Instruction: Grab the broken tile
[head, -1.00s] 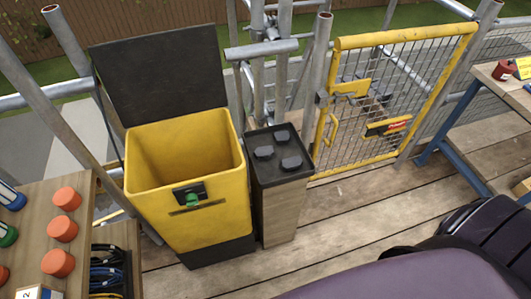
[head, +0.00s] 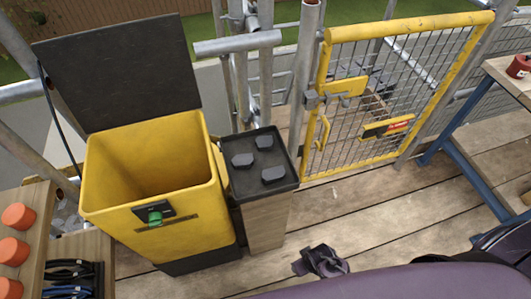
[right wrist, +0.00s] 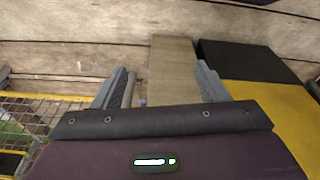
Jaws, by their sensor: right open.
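No broken tile can be made out in either view. My right gripper (right wrist: 163,85) is open and empty in the right wrist view, its two grey fingers apart over the wooden deck. The wooden post (right wrist: 172,62) and the yellow bin (right wrist: 270,105) show beyond and beside the fingers. My left gripper cannot be identified.
The yellow bin stands open at left in the head view (head: 150,225), its black lid (head: 118,72) raised. A yellow mesh gate (head: 405,22) stands behind. Deck planks (head: 400,205) at right are clear.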

